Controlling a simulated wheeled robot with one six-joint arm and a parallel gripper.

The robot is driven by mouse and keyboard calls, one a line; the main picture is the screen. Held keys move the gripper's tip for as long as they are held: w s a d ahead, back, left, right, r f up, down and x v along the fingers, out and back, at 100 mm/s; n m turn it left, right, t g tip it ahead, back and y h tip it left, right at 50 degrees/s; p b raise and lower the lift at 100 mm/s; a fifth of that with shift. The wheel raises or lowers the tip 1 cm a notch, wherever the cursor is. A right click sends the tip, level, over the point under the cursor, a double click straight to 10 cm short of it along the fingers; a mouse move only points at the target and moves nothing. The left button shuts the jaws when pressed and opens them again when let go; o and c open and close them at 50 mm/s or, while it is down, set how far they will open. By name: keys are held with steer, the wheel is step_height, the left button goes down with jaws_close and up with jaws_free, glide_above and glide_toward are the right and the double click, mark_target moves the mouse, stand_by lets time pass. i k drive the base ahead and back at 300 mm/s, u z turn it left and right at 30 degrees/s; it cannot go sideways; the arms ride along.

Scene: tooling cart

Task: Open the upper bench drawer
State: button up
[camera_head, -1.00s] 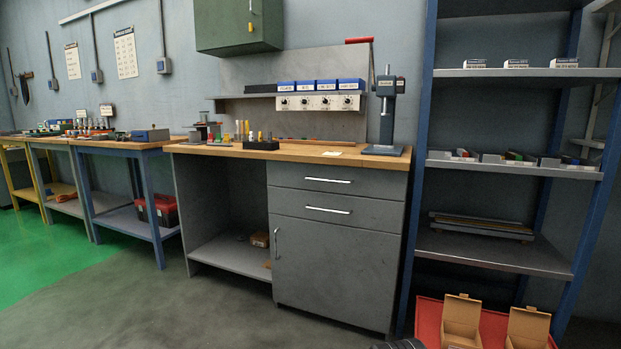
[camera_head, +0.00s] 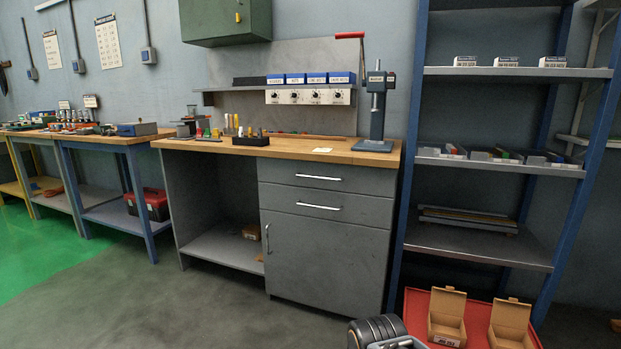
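The upper bench drawer (camera_head: 290,174) is the top grey front under the wooden worktop, with a bright horizontal bar handle (camera_head: 318,177). It looks shut, flush with the front below it. A lower drawer (camera_head: 285,205) with a like handle (camera_head: 318,206) sits right beneath it and also looks shut. Below both is a cupboard door with an upright handle at its left. A dark rounded part with a grey piece at the bottom edge may be mine. My gripper cannot be made out in this view.
The floor (camera_head: 225,305) before the bench is clear. Blue-framed shelving (camera_head: 410,150) stands right of the bench. Open cardboard boxes (camera_head: 447,318) sit on a red surface (camera_head: 476,312) at the lower right. A press (camera_head: 377,120) and small tools stand on the worktop (camera_head: 290,151).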

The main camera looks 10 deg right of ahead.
mark_target(375, 181)
steer(key=u, duration=0.6)
steer(key=i, duration=0.55)
steer(key=u, duration=0.7)
steer(key=i, duration=0.75)
steer(key=z, duration=0.8)
steer(key=i, duration=0.55)
steer(key=z, duration=0.7)
